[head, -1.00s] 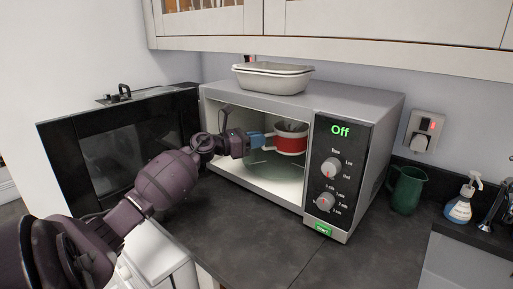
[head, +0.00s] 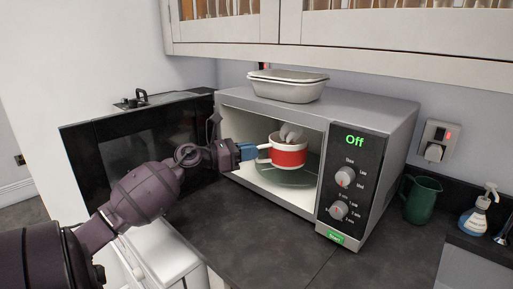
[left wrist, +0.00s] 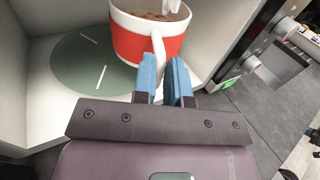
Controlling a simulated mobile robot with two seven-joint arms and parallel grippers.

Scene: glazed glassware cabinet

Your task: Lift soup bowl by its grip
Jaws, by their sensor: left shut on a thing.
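The soup bowl (head: 289,156) is red with a white rim and a side grip, and stands upright inside the open microwave. It also shows in the left wrist view (left wrist: 140,42), with brownish contents and a pale grey thing sticking up from it. My left gripper (head: 258,152) reaches in from the left, its blue fingers shut on the white grip; the fingers also show in the left wrist view (left wrist: 166,68). The bowl seems held above the glass turntable (head: 283,178), but the gap under it is hard to judge. My right gripper is not in view.
The microwave (head: 385,110) reads Off, and its black door (head: 140,140) is swung open to the left. A lidded container (head: 288,88) sits on top. A green jug (head: 422,198) and a spray bottle (head: 474,215) stand at right. The dark counter in front is clear.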

